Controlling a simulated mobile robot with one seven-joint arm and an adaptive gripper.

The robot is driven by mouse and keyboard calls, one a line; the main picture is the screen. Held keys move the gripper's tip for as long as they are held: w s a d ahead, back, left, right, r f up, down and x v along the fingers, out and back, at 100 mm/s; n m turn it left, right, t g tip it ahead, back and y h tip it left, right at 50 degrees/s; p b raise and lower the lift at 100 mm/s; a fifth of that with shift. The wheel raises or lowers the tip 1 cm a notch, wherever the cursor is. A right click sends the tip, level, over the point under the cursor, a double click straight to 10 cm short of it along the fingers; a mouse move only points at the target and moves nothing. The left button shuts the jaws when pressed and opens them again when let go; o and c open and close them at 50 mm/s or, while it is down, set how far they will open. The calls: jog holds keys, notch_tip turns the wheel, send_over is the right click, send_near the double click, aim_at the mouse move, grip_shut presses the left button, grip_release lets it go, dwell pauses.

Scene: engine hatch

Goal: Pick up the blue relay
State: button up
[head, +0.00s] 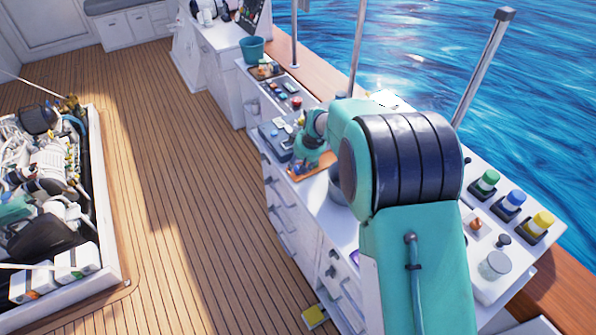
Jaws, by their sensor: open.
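A blue-capped piece (508,206) stands upright on a dark base at the right of the white counter, between a green-capped and a yellow-capped piece. It is the clearest blue item, but I cannot tell for sure that it is the relay. My arm reaches away over the counter. My gripper (300,168) is small at its far end, low over an orange-brown tray (322,173), well away from the blue-capped piece. It is open. The fingertips and anything between them are too small to make out, and my arm hides part of the counter.
The green-capped (485,183) and yellow-capped (538,226) pieces flank the blue one. A teal bucket (252,50) and small parts stand farther along the counter. Metal posts (482,68) rise at the water side. An open engine hatch (106,190) lies left, with clear deck between.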

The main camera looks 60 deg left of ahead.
jog(key=shift+x, duration=1.25)
jog(key=c, duration=1)
